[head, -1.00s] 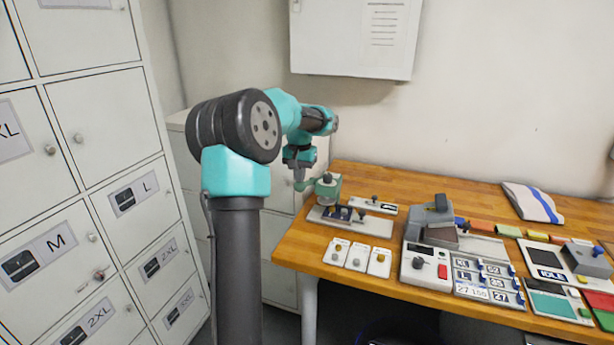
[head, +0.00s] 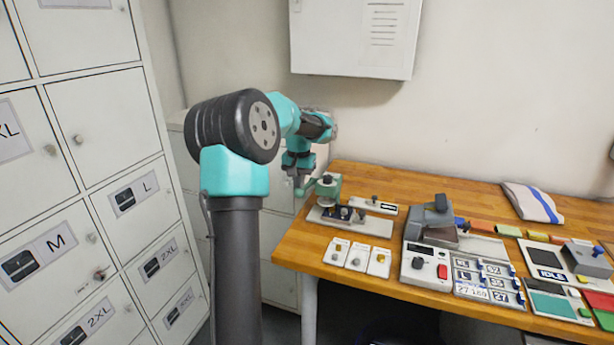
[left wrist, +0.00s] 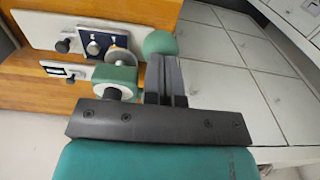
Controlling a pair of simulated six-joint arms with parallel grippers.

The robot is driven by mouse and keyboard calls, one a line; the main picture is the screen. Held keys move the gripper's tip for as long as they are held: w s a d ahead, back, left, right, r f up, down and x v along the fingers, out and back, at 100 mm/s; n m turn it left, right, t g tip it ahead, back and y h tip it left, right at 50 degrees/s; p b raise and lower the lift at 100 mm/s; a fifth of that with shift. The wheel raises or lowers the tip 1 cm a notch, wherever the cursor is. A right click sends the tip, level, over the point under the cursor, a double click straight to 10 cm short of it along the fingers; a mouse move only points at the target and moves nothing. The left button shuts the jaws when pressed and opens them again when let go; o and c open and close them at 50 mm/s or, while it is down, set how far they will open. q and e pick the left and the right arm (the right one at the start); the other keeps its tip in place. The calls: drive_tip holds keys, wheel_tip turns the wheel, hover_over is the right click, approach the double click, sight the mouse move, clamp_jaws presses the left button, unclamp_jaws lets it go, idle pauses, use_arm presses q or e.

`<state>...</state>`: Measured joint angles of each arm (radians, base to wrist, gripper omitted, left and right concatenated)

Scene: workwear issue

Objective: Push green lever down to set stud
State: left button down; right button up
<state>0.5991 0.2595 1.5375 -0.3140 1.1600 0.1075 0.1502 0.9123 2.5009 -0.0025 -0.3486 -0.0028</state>
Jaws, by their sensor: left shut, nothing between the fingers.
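The setting press has a green head (head: 328,185) at the left end of the bench, on a light base plate (head: 368,227). Its green lever (head: 306,187) sticks out to the left, past the bench edge, tilted with the outer end lower. In the left wrist view the lever's round green knob (left wrist: 160,42) is at the fingertips. My left gripper (head: 299,181) is shut and empty, pointing down at the lever's outer end; its fingers (left wrist: 164,62) appear at or against the knob. I cannot tell whether they touch. A dark blue piece (left wrist: 98,42) lies on the base plate. My right gripper is not in view.
Three white cards with small knobs (head: 356,258) lie in front of the press. A grey device with a red button (head: 427,268) and size tags (head: 487,280) are to the right. Lockers (head: 110,120) fill the left. A folded towel (head: 532,203) lies at the back.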

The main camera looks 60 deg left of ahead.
use_arm(q)
drive_tip(key=shift+s+d+f, duration=0.1)
drive_tip(key=shift+s+f, duration=0.05)
drive_tip(key=shift+f, duration=0.9)
idle(0.4)
wheel_tip(320, 180, up, 13)
idle(2.2)
idle(0.4)
